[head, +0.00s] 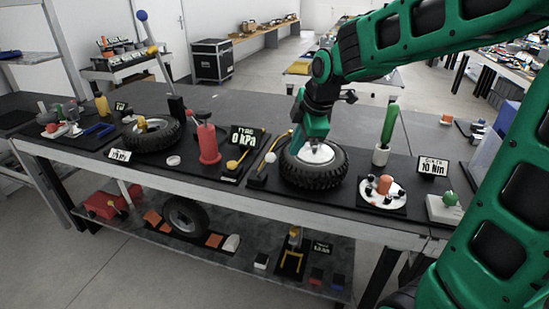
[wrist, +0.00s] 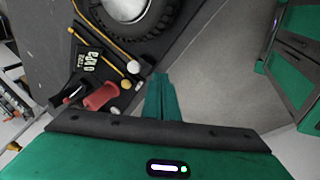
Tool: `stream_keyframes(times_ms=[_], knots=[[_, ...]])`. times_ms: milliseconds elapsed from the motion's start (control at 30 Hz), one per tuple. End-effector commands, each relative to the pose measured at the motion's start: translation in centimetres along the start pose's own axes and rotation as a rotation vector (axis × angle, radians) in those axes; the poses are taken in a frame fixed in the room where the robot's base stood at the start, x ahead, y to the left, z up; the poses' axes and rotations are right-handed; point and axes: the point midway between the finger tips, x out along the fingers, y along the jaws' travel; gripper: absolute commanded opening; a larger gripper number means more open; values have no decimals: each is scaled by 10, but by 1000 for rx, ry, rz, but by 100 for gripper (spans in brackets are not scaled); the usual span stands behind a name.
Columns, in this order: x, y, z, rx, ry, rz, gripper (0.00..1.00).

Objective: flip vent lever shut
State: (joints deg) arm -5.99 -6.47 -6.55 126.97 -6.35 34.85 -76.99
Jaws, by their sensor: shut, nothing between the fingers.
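A short lever with a yellow knob (head: 232,165) stands beside the 0 kPa display; its yellow ball (wrist: 127,84) also shows in the wrist view. A thin yellow rod (wrist: 98,43) and a white ball (head: 270,157) lie between the display and the large tyre; the ball (wrist: 133,67) shows in the wrist view. I cannot tell for certain which of these is the vent lever. My gripper (head: 312,138) appears over the large tyre's hub in the head view. In the wrist view its green fingers (wrist: 160,80) are shut and empty, apart from the lever parts.
The large tyre (head: 314,178), the 0 kPa display (head: 246,139) and a red pump (head: 208,144) stand close together on the bench. To the right are a round plate (head: 369,196) with an orange knob and a green-handled tool (head: 389,125). The bench behind is mostly clear.

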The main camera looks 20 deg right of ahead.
Motion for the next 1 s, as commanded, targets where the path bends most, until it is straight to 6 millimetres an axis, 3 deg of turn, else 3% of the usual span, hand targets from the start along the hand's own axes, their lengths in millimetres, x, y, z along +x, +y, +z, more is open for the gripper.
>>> stream_keyframes(times_ms=[100, 533, 1000], knots=[[2, 4, -8, -43, 10, 7, 0], [10, 3, -8, -43, 10, 4, 0], [88, 3, -9, -43, 9, 2, 0]])
